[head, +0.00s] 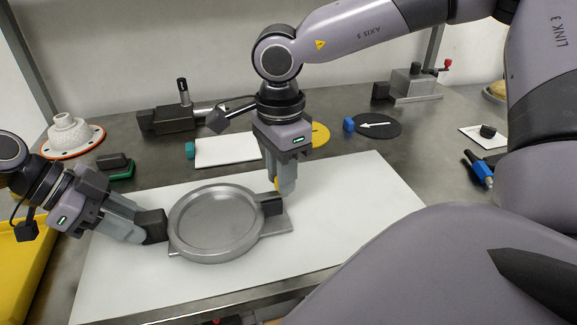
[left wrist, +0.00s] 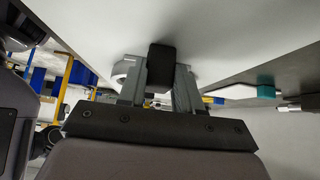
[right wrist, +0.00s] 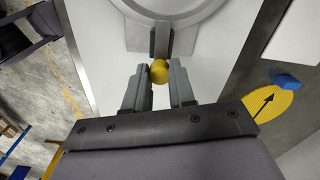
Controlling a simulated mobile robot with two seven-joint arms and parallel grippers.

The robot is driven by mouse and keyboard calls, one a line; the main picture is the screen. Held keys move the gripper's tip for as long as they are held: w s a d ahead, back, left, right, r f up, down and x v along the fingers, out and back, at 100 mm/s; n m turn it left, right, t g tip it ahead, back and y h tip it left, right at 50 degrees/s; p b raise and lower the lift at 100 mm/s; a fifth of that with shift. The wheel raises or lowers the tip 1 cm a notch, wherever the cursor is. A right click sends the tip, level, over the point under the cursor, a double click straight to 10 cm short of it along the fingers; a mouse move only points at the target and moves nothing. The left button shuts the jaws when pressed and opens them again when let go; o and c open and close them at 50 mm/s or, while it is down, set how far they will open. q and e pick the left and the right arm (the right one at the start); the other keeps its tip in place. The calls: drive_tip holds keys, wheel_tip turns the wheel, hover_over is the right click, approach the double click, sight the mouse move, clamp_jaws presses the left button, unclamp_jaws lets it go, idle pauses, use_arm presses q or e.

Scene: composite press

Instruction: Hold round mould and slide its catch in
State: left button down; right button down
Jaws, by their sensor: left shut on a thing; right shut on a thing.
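The round mould (head: 215,222), a shallow grey metal dish on a flat base, lies on the white board; its rim shows in the right wrist view (right wrist: 190,14). My left gripper (head: 140,228) is shut on the mould's black handle (head: 152,225) at its left side; the handle also shows in the left wrist view (left wrist: 161,66). My right gripper (head: 284,186) points down at the mould's right side, shut on the yellow knob (right wrist: 159,71) of the catch (right wrist: 161,40). In the head view the fingers mostly hide the knob. How far in the catch sits I cannot tell.
The white board (head: 355,215) is clear to the right of the mould. Behind stand a dark vice-like device (head: 168,118), a white plate (head: 228,150) and a black disc with a white arrow (head: 374,125). A yellow tray (head: 20,265) is at the left edge.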

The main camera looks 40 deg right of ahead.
drive_tip(key=shift+w+a, duration=0.2)
drive_tip(key=shift+a, duration=0.15)
drive_tip(key=c, duration=0.9)
unclamp_jaws()
drive_tip(key=shift+o, duration=0.2)
wheel_tip(320, 180, up, 12)
